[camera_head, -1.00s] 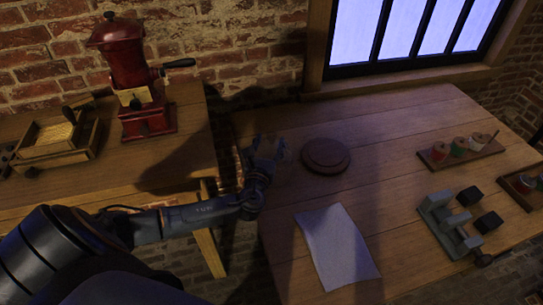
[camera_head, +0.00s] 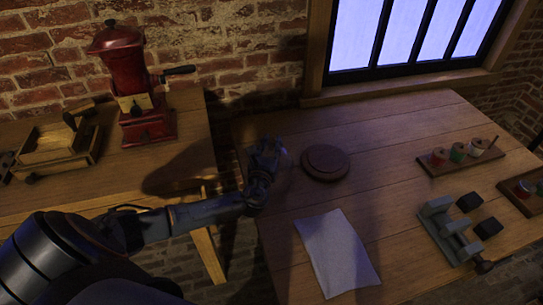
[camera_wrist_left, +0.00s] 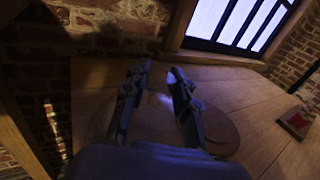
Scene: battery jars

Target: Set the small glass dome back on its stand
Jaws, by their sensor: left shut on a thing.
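The round dark wooden stand (camera_head: 325,162) lies bare on the right-hand table, near its left side. My left gripper (camera_head: 268,158) is above that table's left edge, left of the stand and apart from it. In the left wrist view its two fingers (camera_wrist_left: 155,90) stand a little apart, shut on the small glass dome, which is nearly invisible. A faint glint (camera_wrist_left: 160,98) between the fingers and a broad faint round outline around them are all that shows of the glass. The dome's exact tilt and rim cannot be told. My right gripper is not in view.
The right-hand table (camera_head: 390,135) carries a white sheet (camera_head: 337,252), a spool rack (camera_head: 460,156) and a grey vise (camera_head: 448,228). A red grinder (camera_head: 130,85) and a wooden box (camera_head: 58,145) stand on the left table. A gap separates the tables. The table around the stand is clear.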

